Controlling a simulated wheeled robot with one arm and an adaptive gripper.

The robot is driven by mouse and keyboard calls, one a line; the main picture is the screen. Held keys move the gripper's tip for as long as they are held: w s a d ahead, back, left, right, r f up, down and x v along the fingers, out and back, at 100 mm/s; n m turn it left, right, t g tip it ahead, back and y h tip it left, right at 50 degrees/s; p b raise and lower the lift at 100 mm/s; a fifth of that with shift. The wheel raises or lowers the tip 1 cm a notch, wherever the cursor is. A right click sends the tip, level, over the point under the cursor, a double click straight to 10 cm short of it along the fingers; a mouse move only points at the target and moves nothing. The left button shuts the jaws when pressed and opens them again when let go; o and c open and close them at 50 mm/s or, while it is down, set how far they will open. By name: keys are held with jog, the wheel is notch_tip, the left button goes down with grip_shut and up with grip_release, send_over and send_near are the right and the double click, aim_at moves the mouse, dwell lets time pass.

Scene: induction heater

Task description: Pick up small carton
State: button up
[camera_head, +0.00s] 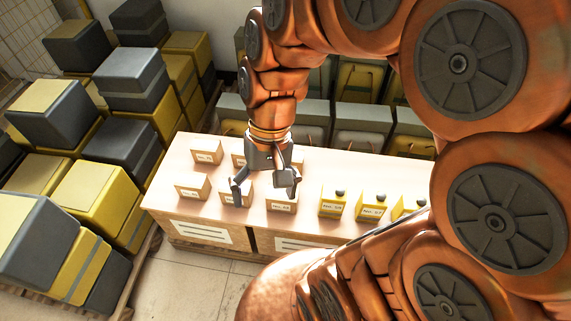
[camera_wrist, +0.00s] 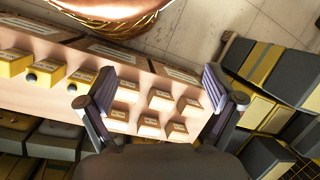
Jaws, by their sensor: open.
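Several small tan cartons with white labels stand in two rows on a long light wooden table (camera_head: 165,200). In the head view, one front-row carton (camera_head: 193,186) is at the left, one (camera_head: 238,190) is partly behind my gripper's left finger, and one (camera_head: 282,199) is below the right finger. My gripper (camera_head: 264,187) is open and empty above these cartons, its fingers pointing down. In the wrist view, my gripper (camera_wrist: 160,95) has its fingers wide apart, with several cartons (camera_wrist: 160,99) between and below them. The back-row cartons are partly hidden by my gripper.
Yellow boxes with dark knobs (camera_head: 332,203) stand on the table's right part. Stacked grey and yellow crates (camera_head: 95,200) fill the left side. More bins (camera_head: 360,120) stand behind the table. Tiled floor (camera_head: 190,275) is clear in front.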

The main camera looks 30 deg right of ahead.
jog(key=shift+o, duration=0.2)
jog(key=w+f+m+y+b, duration=0.4)
jog(key=w+f, duration=0.4)
jog(key=w, duration=0.3)
jog(key=m+b, duration=0.1)
jog(key=b, duration=0.1)
jog(key=shift+w+d+f+t+b, duration=0.15)
jog(key=shift+w+d+t+b, duration=0.05)
jog(key=shift+t+b, duration=0.2)
jog(key=w+d+f+m+t+y+b, duration=0.3)
jog(key=w+d+f+m+b, duration=0.5)
jog(key=w, duration=0.3)
jog(key=w+d+f+m+t+b, duration=0.3)
jog(key=d+f+m+t+b, duration=0.15)
jog(key=d+f, duration=0.7)
jog(key=w+d+f+m+t+b, duration=0.2)
jog(key=d+f+m+t+b, duration=0.3)
jog(key=d+f, duration=0.6)
jog(key=shift+m+g, duration=0.35)
jog(key=shift+g, duration=0.6)
jog(key=shift+w+r+b+x, duration=0.1)
jog(key=shift+r+b+x, duration=0.15)
jog(key=shift+x, duration=0.85)
jog(key=shift+w+r+b+x, duration=0.15)
jog(key=shift+b+x, duration=0.1)
jog(key=shift+x, duration=0.85)
jog(key=shift+w+r+b+x, duration=0.1)
jog(key=shift+r+b+x, duration=0.15)
jog(key=shift+x, duration=0.85)
jog(key=c, duration=1.5)
